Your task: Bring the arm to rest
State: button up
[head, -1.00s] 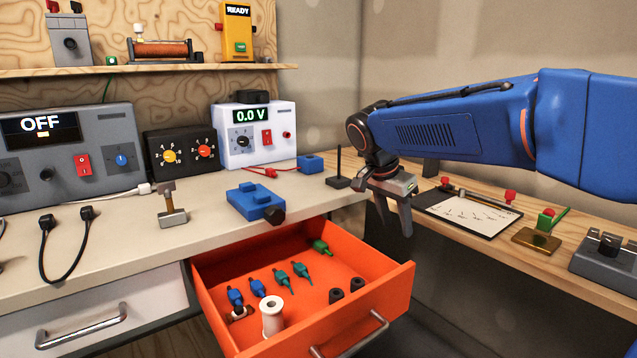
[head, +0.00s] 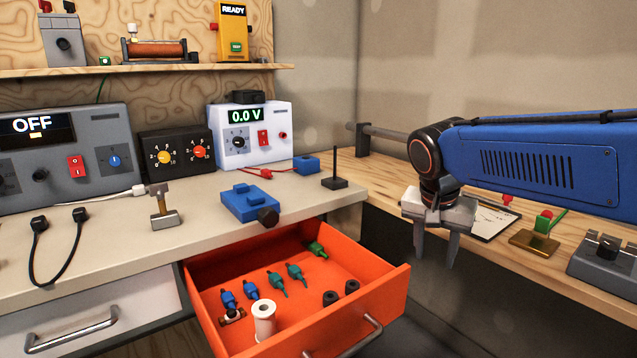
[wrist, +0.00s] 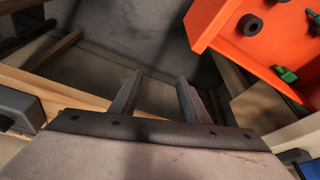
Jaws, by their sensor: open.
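My gripper (head: 433,243) hangs from the blue arm at the right of the head view, jaws pointing down. It is open and holds nothing. It is to the right of the open orange drawer (head: 385,292), over the gap between the two benches. In the wrist view my gripper (wrist: 157,90) shows two spread fingers with only dark floor and grey panels beyond them. The orange drawer (wrist: 222,22) is at the upper right there, apart from the fingers.
The drawer juts out, holding a white spool (head: 264,322), several blue and green plugs and dark rings. A blue device (head: 248,203) sits on the left bench.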

jog(key=s+d+f+n+t+y, duration=0.1)
jog(key=s+f, duration=0.4)
jog(key=s, duration=0.5)
jog(key=s+d+f+n+t+y, duration=0.1)
jog(key=s+d+f+n, duration=0.2)
jog(key=s+f+n, duration=0.3)
jog(key=s, duration=0.3)
jog(key=shift+s+d, duration=0.15)
jog(key=shift+s, duration=0.2)
